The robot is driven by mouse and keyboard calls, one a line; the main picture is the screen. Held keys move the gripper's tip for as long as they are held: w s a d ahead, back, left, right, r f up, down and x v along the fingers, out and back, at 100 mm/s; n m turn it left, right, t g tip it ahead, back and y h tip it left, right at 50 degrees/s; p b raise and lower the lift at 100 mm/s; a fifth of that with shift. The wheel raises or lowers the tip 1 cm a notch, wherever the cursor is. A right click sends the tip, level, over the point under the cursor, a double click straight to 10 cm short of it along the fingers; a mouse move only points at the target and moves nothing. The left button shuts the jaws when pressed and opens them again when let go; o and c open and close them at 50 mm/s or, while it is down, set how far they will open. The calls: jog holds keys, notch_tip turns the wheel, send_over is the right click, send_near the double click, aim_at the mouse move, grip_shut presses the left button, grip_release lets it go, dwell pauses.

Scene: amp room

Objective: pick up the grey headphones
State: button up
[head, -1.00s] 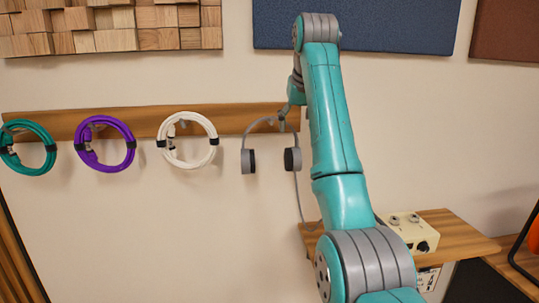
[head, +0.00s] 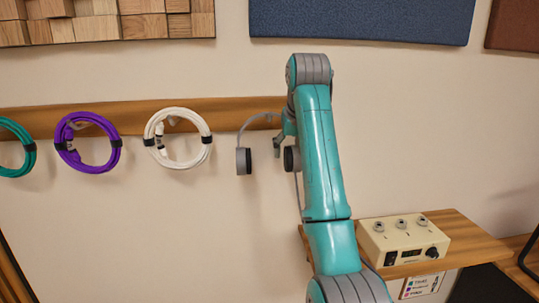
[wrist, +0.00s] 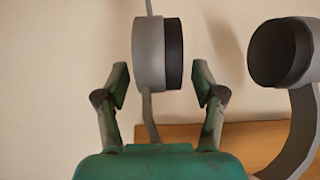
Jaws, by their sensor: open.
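The grey headphones (head: 243,161) hang by their band from the wooden rail on the wall, cups down. My gripper (head: 278,142) is beside the right-hand cup, partly hidden behind my teal arm. In the wrist view, my gripper (wrist: 160,85) is open and empty. One grey cup with a dark pad (wrist: 152,53) shows in the gap between its two fingers, with clear space on both sides. How deep it sits between them I cannot tell. The other cup (wrist: 283,52) is outside the fingers at the right. My arm hides part of the band in the head view.
White (head: 177,138), purple (head: 88,142) and teal (head: 14,147) cable coils hang along the wooden rail (head: 235,108) to the left. A cream box with knobs (head: 403,240) stands on a wooden shelf (head: 465,238) at lower right. The wall below the headphones is clear.

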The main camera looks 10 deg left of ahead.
jog(key=c, duration=1.3)
grip_shut()
jog(key=shift+r, duration=0.15)
